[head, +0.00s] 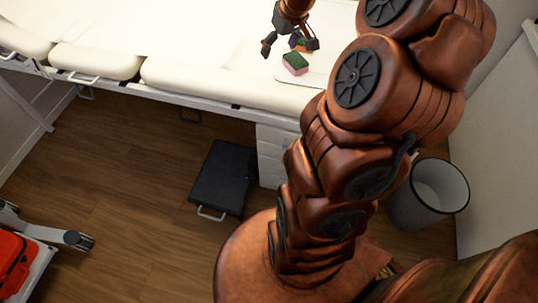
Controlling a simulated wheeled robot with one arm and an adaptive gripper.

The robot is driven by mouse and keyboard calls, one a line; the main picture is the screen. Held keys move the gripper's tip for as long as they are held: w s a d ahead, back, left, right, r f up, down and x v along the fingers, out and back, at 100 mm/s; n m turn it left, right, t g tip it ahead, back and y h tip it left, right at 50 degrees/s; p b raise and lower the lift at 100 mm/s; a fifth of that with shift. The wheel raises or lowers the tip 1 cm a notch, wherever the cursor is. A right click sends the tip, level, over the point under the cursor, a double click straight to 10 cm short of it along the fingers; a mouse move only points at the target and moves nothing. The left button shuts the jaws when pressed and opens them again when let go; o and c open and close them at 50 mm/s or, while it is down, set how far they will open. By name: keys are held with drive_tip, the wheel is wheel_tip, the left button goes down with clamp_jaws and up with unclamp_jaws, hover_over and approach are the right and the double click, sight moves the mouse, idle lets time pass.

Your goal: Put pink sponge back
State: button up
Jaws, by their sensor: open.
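A pink sponge with a green top (295,68) lies on a pale flat surface (265,70) near the top of the head view. My gripper (290,47) is open just behind and above it, fingers spread and pointing down. A second small green and pink piece (301,42) shows between the fingers, partly hidden by them. I cannot tell whether a finger touches it. The front sponge is apart from the fingers in the picture.
A long cream padded couch (95,61) runs along the back left. A black case (223,177) lies on the wooden floor below it. A grey bin (428,194) stands at the right. A red bag (14,264) sits at lower left.

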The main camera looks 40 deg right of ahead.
drive_tip(key=s+a+n+g, duration=0.1)
drive_tip(key=s+a, duration=0.3)
drive_tip(key=a, duration=0.8)
drive_tip(key=s+a+g, duration=0.2)
drive_tip(key=s+a, duration=0.3)
drive_tip(key=s, duration=0.2)
drive_tip(key=s+a+f+g, duration=0.1)
drive_tip(key=s+a, duration=0.3)
drive_tip(key=s, duration=0.4)
drive_tip(key=s+a+f+g, duration=0.1)
drive_tip(key=s+a+g, duration=0.1)
drive_tip(key=s+a, duration=0.3)
drive_tip(key=s, duration=0.3)
drive_tip(key=shift+s+a+g, duration=0.25)
drive_tip(key=shift+a+g, duration=0.05)
drive_tip(key=shift+a, duration=0.05)
drive_tip(key=shift+f, duration=0.1)
wheel_tip(320, 180, up, 16)
drive_tip(key=w+t+p, duration=0.1)
drive_tip(key=p, duration=1.3)
drive_tip(key=shift+p, duration=0.35)
drive_tip(key=shift+f, duration=0.1)
